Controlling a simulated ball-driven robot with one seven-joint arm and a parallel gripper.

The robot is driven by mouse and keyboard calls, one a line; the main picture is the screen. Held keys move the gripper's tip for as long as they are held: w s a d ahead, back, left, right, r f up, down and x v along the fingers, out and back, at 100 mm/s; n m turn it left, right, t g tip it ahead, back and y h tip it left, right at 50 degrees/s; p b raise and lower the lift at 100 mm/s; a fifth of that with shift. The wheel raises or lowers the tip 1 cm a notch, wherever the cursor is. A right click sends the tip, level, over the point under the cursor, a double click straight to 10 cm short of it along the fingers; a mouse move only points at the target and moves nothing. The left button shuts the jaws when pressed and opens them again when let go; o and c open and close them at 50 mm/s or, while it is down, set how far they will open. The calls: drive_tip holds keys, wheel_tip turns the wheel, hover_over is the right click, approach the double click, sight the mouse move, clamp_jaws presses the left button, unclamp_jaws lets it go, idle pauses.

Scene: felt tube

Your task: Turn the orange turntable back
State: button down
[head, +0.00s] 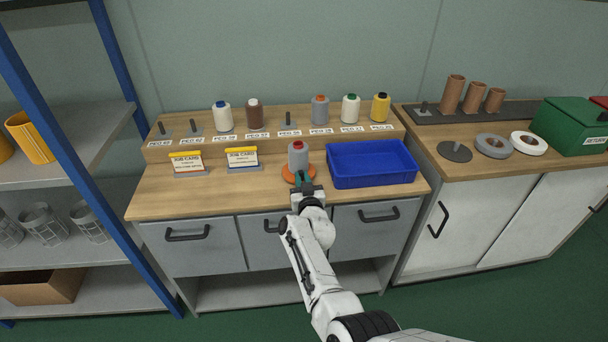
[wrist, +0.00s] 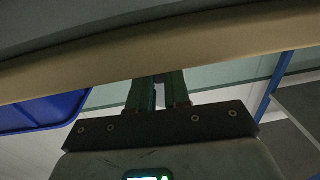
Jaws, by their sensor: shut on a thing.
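The orange turntable (head: 289,176) is a low disc on the wooden bench, left of the blue bin. A grey spool with a red top (head: 298,155) stands upright on it. My gripper (head: 303,181) is at the turntable's front edge, in front of the spool, shut on part of the turntable. The gripped part is hidden by the fingers in the head view. In the wrist view my two green fingers (wrist: 157,94) stand close together with a narrow pale strip between them, and the turntable cannot be made out.
The blue bin (head: 372,183) stands close to the right and also shows in the wrist view (wrist: 45,112). Two job cards (head: 188,164) stand to the left. Behind, a raised shelf (head: 270,149) holds pegs, some with spools. The bench's front left is clear.

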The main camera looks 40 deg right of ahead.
idle(0.4)
drive_tip(key=c, duration=1.1)
unclamp_jaws()
drive_tip(key=shift+a, duration=0.1)
drive_tip(key=shift+p+v, duration=3.1)
drive_tip(key=shift+v, duration=2.25)
